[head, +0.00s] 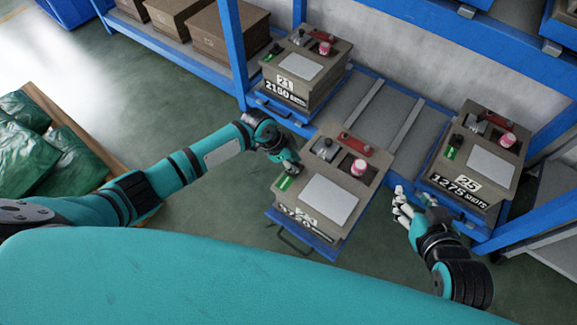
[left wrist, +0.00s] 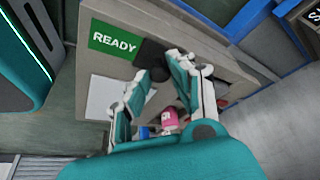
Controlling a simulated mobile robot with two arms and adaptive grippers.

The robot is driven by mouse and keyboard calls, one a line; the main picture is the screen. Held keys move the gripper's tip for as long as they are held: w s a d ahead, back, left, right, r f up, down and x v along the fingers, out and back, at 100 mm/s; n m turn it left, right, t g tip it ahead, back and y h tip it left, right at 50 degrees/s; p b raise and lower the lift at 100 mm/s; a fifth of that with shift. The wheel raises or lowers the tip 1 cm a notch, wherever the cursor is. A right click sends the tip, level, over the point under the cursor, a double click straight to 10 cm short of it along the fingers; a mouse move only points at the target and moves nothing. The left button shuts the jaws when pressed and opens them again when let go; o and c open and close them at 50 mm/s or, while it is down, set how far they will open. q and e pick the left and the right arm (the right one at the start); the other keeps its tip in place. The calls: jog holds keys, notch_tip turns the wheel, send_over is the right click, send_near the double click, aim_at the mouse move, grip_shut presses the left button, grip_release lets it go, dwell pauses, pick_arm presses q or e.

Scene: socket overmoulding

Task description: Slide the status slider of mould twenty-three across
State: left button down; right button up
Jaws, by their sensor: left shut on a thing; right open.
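The middle mould (head: 345,222), between the moulds marked 21 and 25, is a grey-brown block on a pulled-out blue tray. Its number plate is hard to read from above. In the left wrist view a green READY label (left wrist: 114,40) shows beside the black slider knob (left wrist: 151,53). My left gripper (head: 291,167) is at the mould's left top corner, its fingers (left wrist: 152,75) shut on the knob and partly hiding it. The green label also shows in the head view (head: 285,183). My right gripper (head: 401,204) is open and empty, right of the mould.
Mould 21 (head: 318,67) stands at the back left and mould 25 (head: 485,155) at the right, on the blue rack. A pink-capped part (head: 358,168) stands in the middle mould's top. Green sacks (head: 24,150) lie on a pallet at left.

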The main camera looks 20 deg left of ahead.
pick_arm(q)
jog(key=c, duration=1.1)
grip_release()
jog(key=v, duration=1.2)
